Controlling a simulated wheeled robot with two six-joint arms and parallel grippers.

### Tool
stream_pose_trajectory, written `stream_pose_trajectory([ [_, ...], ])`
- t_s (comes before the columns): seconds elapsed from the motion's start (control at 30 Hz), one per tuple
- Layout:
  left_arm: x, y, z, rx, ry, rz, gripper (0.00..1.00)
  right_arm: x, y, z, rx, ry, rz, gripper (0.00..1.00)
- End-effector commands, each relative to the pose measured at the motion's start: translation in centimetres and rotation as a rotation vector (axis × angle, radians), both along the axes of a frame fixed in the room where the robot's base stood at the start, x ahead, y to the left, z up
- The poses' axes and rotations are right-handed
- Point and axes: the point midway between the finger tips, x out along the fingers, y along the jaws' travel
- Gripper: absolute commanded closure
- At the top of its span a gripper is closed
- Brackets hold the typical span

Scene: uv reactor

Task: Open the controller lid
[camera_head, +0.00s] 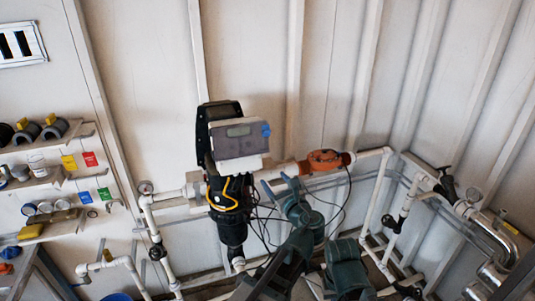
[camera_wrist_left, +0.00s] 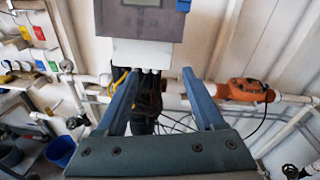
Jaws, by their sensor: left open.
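The controller (camera_head: 237,141) is a box on the wall pipework with a grey lid, a small display and a blue piece at its right edge. Its lid looks shut. A white lower part (camera_head: 240,164) shows under it. In the left wrist view the controller's grey front (camera_wrist_left: 125,20) is at the top, cut off by the frame edge, with the blue piece (camera_wrist_left: 183,5) at its right. My left gripper (camera_head: 278,183) is open and empty, below and right of the controller, apart from the lid. Its two blue fingers (camera_wrist_left: 158,74) point toward the wall. My right gripper does not show.
A black cylinder with a yellow cable (camera_head: 231,205) hangs below the controller. An orange device (camera_head: 324,160) sits on the white pipe to the right. Loose black cables hang near my left gripper. Shelves with fittings (camera_head: 45,175) stand at the left. The wall above the controller is bare.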

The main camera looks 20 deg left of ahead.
Motion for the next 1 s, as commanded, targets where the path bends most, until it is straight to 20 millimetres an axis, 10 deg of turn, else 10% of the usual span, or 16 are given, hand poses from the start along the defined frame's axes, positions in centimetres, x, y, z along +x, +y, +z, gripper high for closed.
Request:
stream_pose_trajectory([
  [0.37, 1.1, -1.8, 1.9, 0.189, 0.03, -0.063, 0.3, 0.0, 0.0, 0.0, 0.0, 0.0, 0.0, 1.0],
  [1.0, 10.4, 4.5, 1.9, 0.185, 0.029, -0.06, 0.3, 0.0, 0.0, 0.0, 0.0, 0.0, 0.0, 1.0],
])
